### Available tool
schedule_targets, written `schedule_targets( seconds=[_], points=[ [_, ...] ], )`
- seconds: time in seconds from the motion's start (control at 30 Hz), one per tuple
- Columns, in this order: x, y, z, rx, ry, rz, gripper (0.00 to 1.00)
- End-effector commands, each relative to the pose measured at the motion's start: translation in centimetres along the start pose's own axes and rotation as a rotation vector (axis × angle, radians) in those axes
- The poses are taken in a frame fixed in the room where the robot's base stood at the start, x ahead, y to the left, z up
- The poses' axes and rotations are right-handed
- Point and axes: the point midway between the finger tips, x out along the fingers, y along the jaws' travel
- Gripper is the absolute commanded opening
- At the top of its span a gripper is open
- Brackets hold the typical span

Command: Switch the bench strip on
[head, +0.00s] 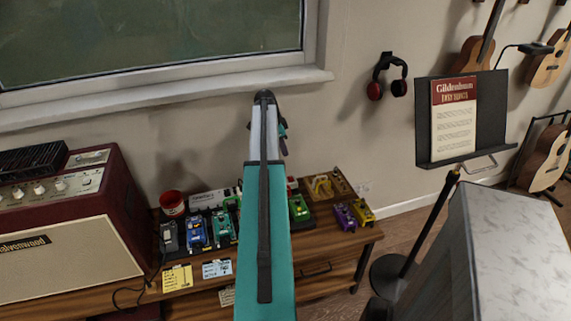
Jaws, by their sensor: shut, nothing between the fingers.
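A long white strip-like thing (207,199), which looks like the bench strip, lies at the back of the wooden bench (330,240), behind a row of pedals. My teal arm covers part of it. Its switch and any lamp are too small or hidden to make out. My arm rises from the bottom of the head view to a dark joint above the bench. A small part of my arm shows just right of that joint. My gripper's fingers are hidden behind the arm.
Pedals (197,232) stand in front of the strip, with a red tin (172,203) to their left. An amplifier (75,235) fills the bench's left end. Purple (345,217) and yellow (362,212) pedals stand at its right end. A music stand (462,120) stands farther right.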

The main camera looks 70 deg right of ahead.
Motion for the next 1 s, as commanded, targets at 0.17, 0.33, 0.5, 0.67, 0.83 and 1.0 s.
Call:
schedule_targets(
  seconds=[0.17,0.33,0.5,0.67,0.83,1.0],
  points=[
    [0.8,-0.1,0.5,-0.005,0.000,-0.001,0.00],
    [2.3,-0.1,0.7,-0.008,-0.001,-0.001,0.00],
    [4.4,-0.1,0.7,-0.009,-0.001,-0.001,0.00],
    [6.5,-0.2,0.7,-0.009,-0.001,-0.001,0.00],
    [8.7,-0.2,0.7,-0.009,-0.001,-0.001,0.00],
    [10.7,-0.3,1.1,-0.011,-0.001,-0.001,0.00]
  ],
)
